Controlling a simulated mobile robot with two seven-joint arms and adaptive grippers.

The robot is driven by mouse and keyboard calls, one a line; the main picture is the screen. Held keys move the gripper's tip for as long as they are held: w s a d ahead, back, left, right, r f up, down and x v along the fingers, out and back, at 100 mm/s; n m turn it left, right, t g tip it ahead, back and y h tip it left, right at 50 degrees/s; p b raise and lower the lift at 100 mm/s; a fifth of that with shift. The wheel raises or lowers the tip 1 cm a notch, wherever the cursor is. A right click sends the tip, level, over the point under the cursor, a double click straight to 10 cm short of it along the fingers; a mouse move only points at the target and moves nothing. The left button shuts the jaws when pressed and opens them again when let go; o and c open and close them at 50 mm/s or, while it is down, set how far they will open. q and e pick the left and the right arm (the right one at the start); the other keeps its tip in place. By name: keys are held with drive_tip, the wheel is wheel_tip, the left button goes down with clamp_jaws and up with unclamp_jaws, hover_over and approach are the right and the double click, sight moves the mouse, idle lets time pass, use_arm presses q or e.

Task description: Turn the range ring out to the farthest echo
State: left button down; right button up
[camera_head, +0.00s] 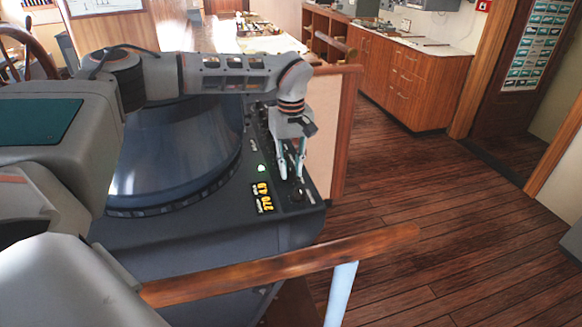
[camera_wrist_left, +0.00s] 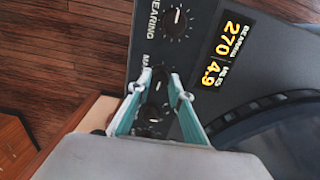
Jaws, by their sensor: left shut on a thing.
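The dark radar console (camera_head: 200,232) carries a large round display (camera_head: 170,150), seen at a slant; no ring or echo can be made out on it. A yellow readout (camera_head: 264,198) shows 270 and 4.9, labelled bearing and miles in the left wrist view (camera_wrist_left: 225,55). My left gripper (camera_head: 291,177) reaches down to the knob row on the console's right edge. In the left wrist view its fingertips (camera_wrist_left: 162,80) are closed on either side of a black knob (camera_wrist_left: 160,74), beside a label beginning with M. The bearing knob (camera_wrist_left: 177,21) is apart from the fingers.
Another dark knob (camera_wrist_left: 153,113) shows between my fingers, nearer the palm. A wooden handrail (camera_head: 290,260) crosses in front of the console.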

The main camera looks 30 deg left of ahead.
sight(291, 171)
use_arm(q)
drive_tip(key=shift+m, duration=0.4)
drive_tip(key=c, duration=1.8)
unclamp_jaws()
wheel_tip(291, 171, up, 12)
